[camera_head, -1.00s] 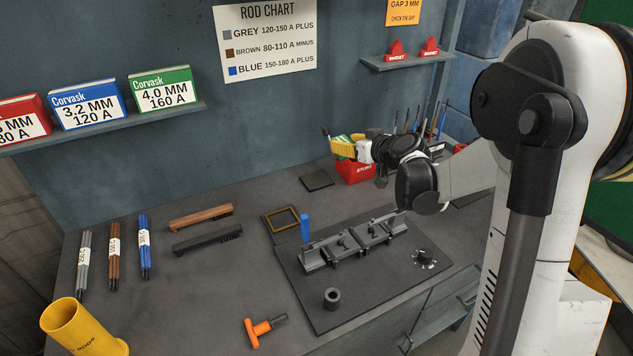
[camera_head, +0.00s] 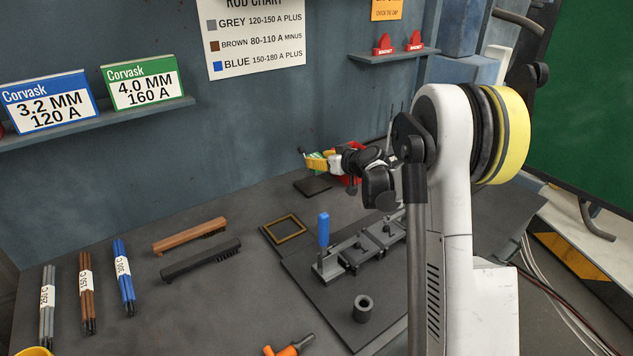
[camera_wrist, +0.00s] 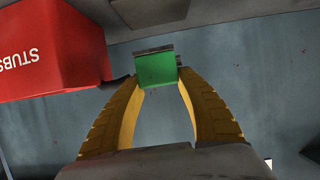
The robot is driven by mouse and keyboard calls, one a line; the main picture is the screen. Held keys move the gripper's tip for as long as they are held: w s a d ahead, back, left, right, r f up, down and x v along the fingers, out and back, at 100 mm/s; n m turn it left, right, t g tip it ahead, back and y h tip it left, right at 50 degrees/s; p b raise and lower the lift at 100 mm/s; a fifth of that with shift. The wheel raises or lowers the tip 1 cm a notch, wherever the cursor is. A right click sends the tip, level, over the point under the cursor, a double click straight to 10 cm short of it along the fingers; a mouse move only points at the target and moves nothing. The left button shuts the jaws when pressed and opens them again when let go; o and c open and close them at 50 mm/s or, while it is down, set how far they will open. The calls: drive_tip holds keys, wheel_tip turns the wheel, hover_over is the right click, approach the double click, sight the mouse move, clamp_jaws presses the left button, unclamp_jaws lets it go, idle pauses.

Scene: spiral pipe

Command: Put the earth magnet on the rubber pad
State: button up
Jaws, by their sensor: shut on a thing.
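My gripper (camera_head: 311,163) is shut on a green block (camera_wrist: 156,69), which I take to be the earth magnet. In the wrist view the block sits between the tips of the two yellow fingers (camera_wrist: 158,85). The block shows only as a small green patch in the head view. The rubber pad (camera_head: 313,186), a dark square, lies flat on the bench towards the back. My gripper is held in the air above and near it. The pad (camera_wrist: 150,14) also shows at the top of the wrist view, apart from the block.
A red stubs box (camera_wrist: 52,50) stands close beside my gripper. A square brass frame (camera_head: 284,230), a fixture with a blue handle (camera_head: 323,229) and two brushes (camera_head: 190,235) lie in front. The wall (camera_head: 150,160) is close behind. Red magnets (camera_head: 383,44) sit on a shelf.

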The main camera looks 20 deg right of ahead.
sight(320, 173)
drive_tip(key=shift+f+b, duration=1.15)
drive_tip(key=shift+f, duration=1.55)
drive_tip(key=shift+f, duration=0.1)
drive_tip(key=o, duration=1.4)
drive_tip(key=shift+c, duration=0.2)
drive_tip(key=shift+s+r, duration=0.25)
drive_tip(key=shift+s, duration=0.05)
drive_tip(key=p+v, duration=0.2)
drive_tip(key=v, duration=0.3)
drive_tip(key=shift+s+d+r+p, duration=0.1)
drive_tip(key=shift+s+r+p, duration=0.15)
drive_tip(key=shift+p, duration=0.1)
drive_tip(key=shift+s, duration=0.6)
